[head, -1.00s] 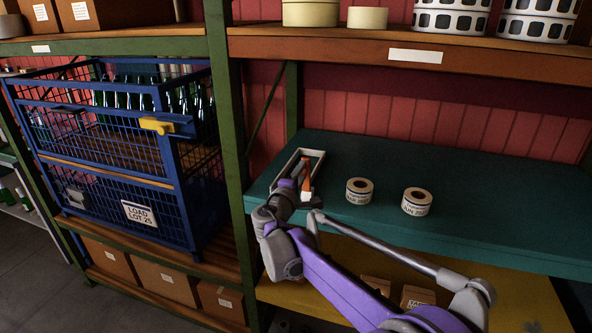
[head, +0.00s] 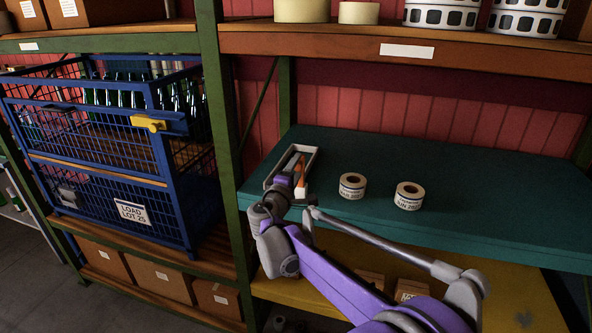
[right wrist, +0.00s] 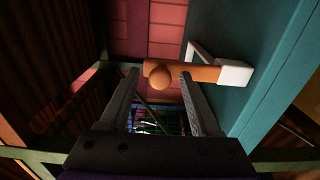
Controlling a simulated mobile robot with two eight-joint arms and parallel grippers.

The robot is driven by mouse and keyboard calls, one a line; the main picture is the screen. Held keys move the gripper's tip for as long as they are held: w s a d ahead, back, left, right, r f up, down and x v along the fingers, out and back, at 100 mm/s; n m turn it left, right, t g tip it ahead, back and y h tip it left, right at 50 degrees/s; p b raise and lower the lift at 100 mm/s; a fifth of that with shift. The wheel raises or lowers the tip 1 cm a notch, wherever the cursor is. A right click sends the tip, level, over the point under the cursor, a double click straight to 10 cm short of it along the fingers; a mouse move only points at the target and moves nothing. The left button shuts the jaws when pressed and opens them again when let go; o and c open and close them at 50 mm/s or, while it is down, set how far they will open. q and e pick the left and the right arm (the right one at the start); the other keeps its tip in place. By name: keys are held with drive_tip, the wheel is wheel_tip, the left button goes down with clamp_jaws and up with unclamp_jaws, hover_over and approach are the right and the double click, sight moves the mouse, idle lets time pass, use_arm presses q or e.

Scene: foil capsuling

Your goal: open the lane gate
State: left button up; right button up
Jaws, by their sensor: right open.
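A small white-walled frame (head: 311,155) sits on the teal shelf, with an orange bar (head: 300,176) at its right side. In the right wrist view the orange bar (right wrist: 200,73) ends in a round orange knob (right wrist: 161,77) and has a white block (right wrist: 235,74) at its other end. This bar may be the lane gate; I cannot be sure. My right gripper (right wrist: 159,72) is open, with a finger on each side of the knob. I cannot tell whether either finger touches it. In the head view my right wrist partly covers the frame's near end. My left gripper is out of view.
Two label rolls (head: 352,186) (head: 409,196) stand on the teal shelf (head: 480,190) right of the frame. A green post (head: 219,120) rises left of it. A blue wire cage (head: 165,170) with bottles and a yellow latch (head: 148,124) stands beyond the post. The shelf's right part is clear.

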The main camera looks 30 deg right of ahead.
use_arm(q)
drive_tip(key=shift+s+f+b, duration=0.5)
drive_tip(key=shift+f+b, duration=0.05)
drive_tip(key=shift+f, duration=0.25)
use_arm(e)
drive_tip(key=v, duration=1)
drive_tip(key=shift+s+a, duration=0.25)
drive_tip(key=shift+s, duration=0.05)
drive_tip(key=s+a+f+m+g+y, duration=0.2)
drive_tip(key=s+f+m+g+y, duration=0.3)
drive_tip(key=s+f, duration=0.8)
drive_tip(key=s+a+f+m+y, duration=0.3)
drive_tip(key=s+a+f+y, duration=0.5)
drive_tip(key=s+a+f, duration=0.2)
drive_tip(key=s+a, duration=0.1)
drive_tip(key=a, duration=0.1)
drive_tip(key=shift+s+a+f+g+y, duration=0.3)
drive_tip(key=shift+s+a+y, duration=0.05)
drive_tip(key=shift+s+y, duration=0.05)
